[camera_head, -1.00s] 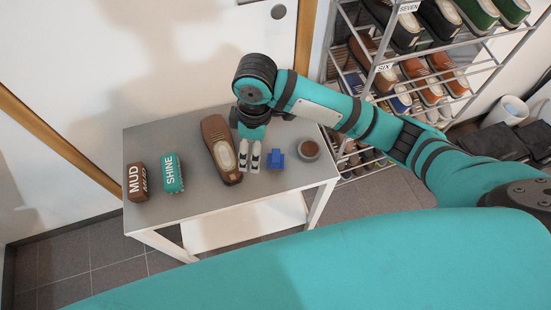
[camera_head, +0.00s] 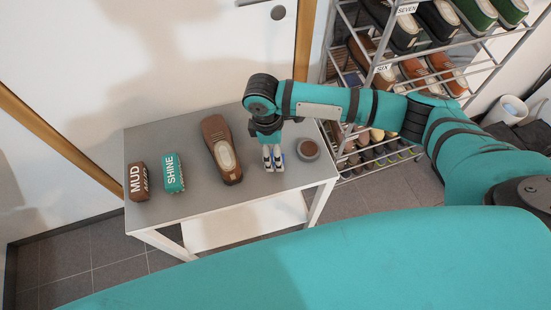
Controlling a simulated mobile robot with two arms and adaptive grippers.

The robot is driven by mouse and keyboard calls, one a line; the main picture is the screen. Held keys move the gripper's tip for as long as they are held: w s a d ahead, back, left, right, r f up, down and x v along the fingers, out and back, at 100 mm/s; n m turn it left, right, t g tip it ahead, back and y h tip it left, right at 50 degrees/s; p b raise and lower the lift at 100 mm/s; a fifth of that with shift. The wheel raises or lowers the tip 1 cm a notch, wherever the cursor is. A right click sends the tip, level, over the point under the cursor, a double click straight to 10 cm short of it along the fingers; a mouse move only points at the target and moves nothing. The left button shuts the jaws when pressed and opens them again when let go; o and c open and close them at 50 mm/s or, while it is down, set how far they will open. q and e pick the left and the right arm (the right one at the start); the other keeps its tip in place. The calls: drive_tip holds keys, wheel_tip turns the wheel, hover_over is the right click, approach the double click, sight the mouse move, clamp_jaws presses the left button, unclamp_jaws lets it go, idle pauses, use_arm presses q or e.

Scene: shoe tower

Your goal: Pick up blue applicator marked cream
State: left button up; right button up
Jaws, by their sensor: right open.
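My right gripper (camera_head: 273,160) points down over the grey table (camera_head: 190,205), near its right end. Its two pale fingertips are apart, so it is open. It is over the spot of the blue applicator, which it now hides almost entirely. I cannot tell whether the fingers touch the applicator, and no marking on it is readable. My left gripper is not in view.
A brown shoe (camera_head: 221,150) lies just left of the gripper, and a round tin (camera_head: 308,149) stands close on its right. Brushes marked MUD (camera_head: 138,181) and SHINE (camera_head: 173,173) stand at the table's left. A shoe rack (camera_head: 400,80) rises behind my right arm.

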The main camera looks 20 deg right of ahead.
drive_tip(key=shift+w+d+f+p, duration=0.1)
drive_tip(key=shift+w+f+p, duration=0.05)
drive_tip(key=shift+f, duration=1.3)
drive_tip(key=shift+w+d+f+p, duration=0.1)
drive_tip(key=shift+w+f+p, duration=0.05)
drive_tip(key=shift+f, duration=1.25)
drive_tip(key=c, duration=1.2)
drive_tip(key=shift+c, duration=0.2)
drive_tip(key=shift+r, duration=0.15)
drive_tip(key=shift+r, duration=0.55)
wheel_tip(320, 180, up, 2)
drive_tip(key=shift+r+b, duration=0.15)
drive_tip(key=shift+b, duration=0.15)
drive_tip(key=s+a, duration=0.2)
drive_tip(key=s, duration=0.5)
drive_tip(key=s+a+r+b, duration=0.1)
drive_tip(key=s+a, duration=0.1)
drive_tip(key=s, duration=0.6)
drive_tip(key=shift+s+a+r, duration=0.15)
drive_tip(key=shift+s+a, duration=0.05)
drive_tip(key=shift+a, duration=0.05)
